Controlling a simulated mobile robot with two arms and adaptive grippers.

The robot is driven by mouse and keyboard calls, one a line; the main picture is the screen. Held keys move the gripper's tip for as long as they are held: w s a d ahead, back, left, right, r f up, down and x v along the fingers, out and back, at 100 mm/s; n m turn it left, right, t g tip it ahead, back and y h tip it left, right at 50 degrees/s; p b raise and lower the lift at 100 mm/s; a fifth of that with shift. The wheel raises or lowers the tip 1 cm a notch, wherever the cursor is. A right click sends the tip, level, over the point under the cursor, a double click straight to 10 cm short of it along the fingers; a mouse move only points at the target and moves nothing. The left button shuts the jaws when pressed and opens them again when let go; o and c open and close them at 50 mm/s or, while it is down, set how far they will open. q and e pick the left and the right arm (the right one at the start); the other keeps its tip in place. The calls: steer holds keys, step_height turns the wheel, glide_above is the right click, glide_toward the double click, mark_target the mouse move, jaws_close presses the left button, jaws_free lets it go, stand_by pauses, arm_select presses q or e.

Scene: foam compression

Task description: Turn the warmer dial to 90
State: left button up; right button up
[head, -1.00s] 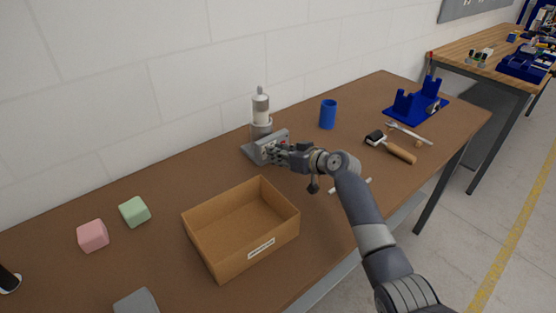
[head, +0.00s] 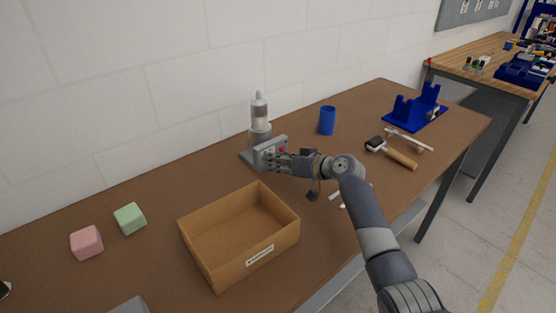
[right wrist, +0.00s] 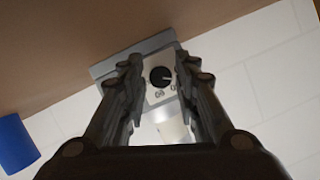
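The warmer (head: 260,120) is a grey base with a clear-and-white bottle shape standing in it, near the wall. My right gripper (head: 274,162) is in front of the panel. In the right wrist view its fingers (right wrist: 158,68) are apart, one on each side of the dial, with nothing between them; contact cannot be told. My left gripper is out of view.
An open cardboard box (head: 200,255) stands in front of the warmer. Pink (head: 87,242) and green (head: 130,218) blocks lie at left. A blue cup (head: 327,120), a roller (head: 398,155) and a blue stand (head: 415,108) are at right.

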steer(key=shift+w+r, duration=0.1)
steer(key=shift+r, duration=0.05)
steer(key=shift+d+r, duration=0.1)
steer(key=shift+d, duration=0.05)
steer(key=v, duration=1.1)
steer(key=shift+s+d+r, duration=0.1)
steer(key=shift+s+d, duration=0.05)
steer(key=shift+s, duration=0.25)
